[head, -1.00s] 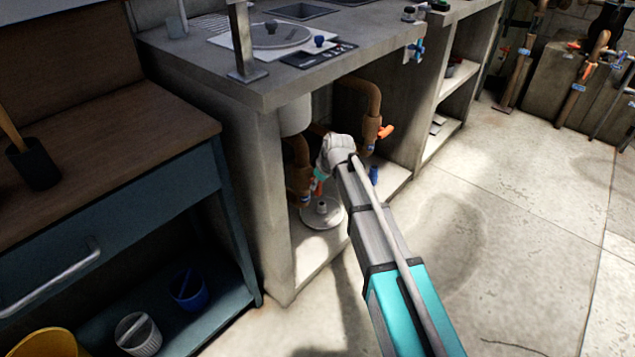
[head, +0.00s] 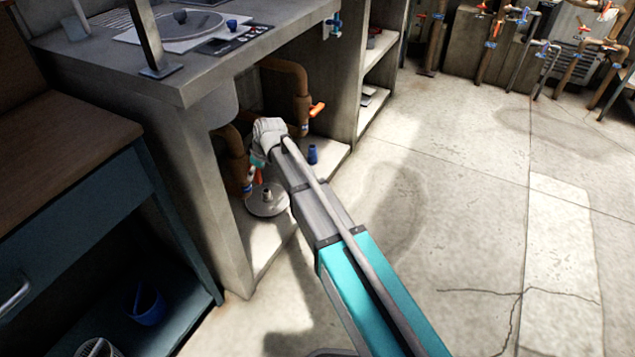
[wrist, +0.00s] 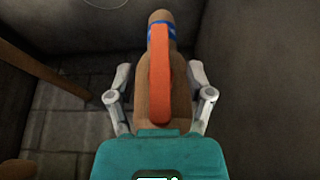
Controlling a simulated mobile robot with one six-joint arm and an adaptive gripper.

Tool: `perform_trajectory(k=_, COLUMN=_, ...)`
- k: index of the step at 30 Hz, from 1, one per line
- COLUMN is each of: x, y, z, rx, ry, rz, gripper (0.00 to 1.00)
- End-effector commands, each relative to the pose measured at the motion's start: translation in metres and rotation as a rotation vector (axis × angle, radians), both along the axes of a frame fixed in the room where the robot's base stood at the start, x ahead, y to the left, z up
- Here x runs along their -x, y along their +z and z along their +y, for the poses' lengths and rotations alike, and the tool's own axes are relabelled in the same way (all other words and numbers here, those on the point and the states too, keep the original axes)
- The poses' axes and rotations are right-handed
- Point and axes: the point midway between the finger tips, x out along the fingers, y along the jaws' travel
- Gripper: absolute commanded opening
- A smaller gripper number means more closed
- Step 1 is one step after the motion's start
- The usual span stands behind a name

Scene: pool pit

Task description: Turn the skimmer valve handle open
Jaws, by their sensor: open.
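In the wrist view a long orange valve handle (wrist: 160,75) lies lengthwise along a brown pipe with a blue band (wrist: 174,30). My gripper (wrist: 160,88) is open, with one grey finger on each side of the pipe and handle. I cannot tell whether either finger touches. In the head view my gripper (head: 257,160) is under the concrete counter, beside the left brown pipe (head: 234,155). A small orange part (head: 251,174) shows there, partly hidden by my wrist. Another orange handle (head: 317,109) sticks out from the right brown pipe (head: 302,85). No label marks the skimmer valve.
The concrete counter (head: 190,75) overhangs the pipes, and its side wall (head: 205,190) stands close on the left. A round pale disc (head: 268,205) and a blue item (head: 312,154) stand on the ledge below. The floor (head: 470,200) at right is clear.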

Motion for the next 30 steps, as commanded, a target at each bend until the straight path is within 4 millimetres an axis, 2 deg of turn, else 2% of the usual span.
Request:
perform_trajectory(k=8, x=-0.002, y=0.0, z=0.0, rx=-0.022, ry=0.0, rz=0.055, gripper=0.68)
perform_trajectory(k=14, x=-0.004, y=-0.001, z=-0.001, rx=-0.066, ry=-0.001, rz=0.159, gripper=0.68)
perform_trajectory(k=16, x=-0.001, y=0.011, z=-0.004, rx=-0.064, ry=0.0, rz=0.154, gripper=0.68)
perform_trajectory(k=30, x=0.0, y=0.05, z=-0.021, rx=-0.063, ry=-0.001, rz=0.152, gripper=0.68)
